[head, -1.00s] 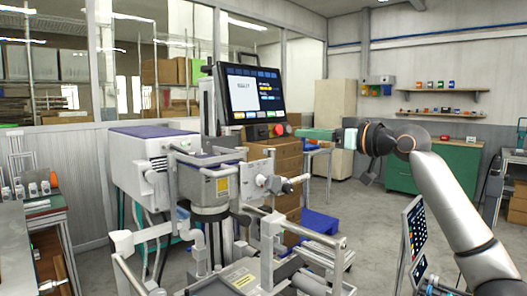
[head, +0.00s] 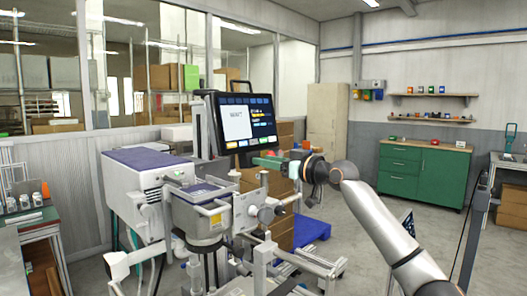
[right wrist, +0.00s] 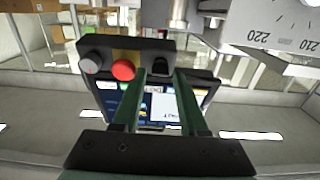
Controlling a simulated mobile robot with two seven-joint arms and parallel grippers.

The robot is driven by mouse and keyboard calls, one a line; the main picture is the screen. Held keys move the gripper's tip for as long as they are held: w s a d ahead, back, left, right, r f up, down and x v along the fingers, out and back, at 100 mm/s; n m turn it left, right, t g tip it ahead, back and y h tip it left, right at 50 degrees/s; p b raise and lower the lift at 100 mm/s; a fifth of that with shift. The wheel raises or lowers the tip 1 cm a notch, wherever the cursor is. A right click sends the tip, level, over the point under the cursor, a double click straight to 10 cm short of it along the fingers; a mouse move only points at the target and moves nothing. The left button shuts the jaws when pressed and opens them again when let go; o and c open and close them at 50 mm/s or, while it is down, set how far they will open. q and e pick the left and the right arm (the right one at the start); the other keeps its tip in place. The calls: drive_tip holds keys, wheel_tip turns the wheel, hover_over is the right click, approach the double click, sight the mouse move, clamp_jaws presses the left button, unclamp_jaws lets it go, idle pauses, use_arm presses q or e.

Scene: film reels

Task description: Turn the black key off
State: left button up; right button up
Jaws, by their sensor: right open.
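The black key (right wrist: 160,66) shows in the right wrist view as a small dark knob on the control panel's dark strip, beside a red button (right wrist: 123,70) and a grey button (right wrist: 91,63). My right gripper (right wrist: 164,74) is open, with its two green fingers pointing at the strip. The key appears in the gap between the fingertips, nearer the left finger; I cannot tell whether they touch it. In the head view my right gripper (head: 262,161) is just below the screen (head: 246,120), and it hides the key there. My left gripper is not in view.
A machine with a white housing (head: 140,190) and metal rods stands left of and below my gripper. A green cabinet (head: 422,177) stands at the far right.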

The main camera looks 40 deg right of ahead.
drive_tip(key=shift+w, duration=0.75)
drive_tip(key=shift+c, duration=0.3)
clamp_jaws()
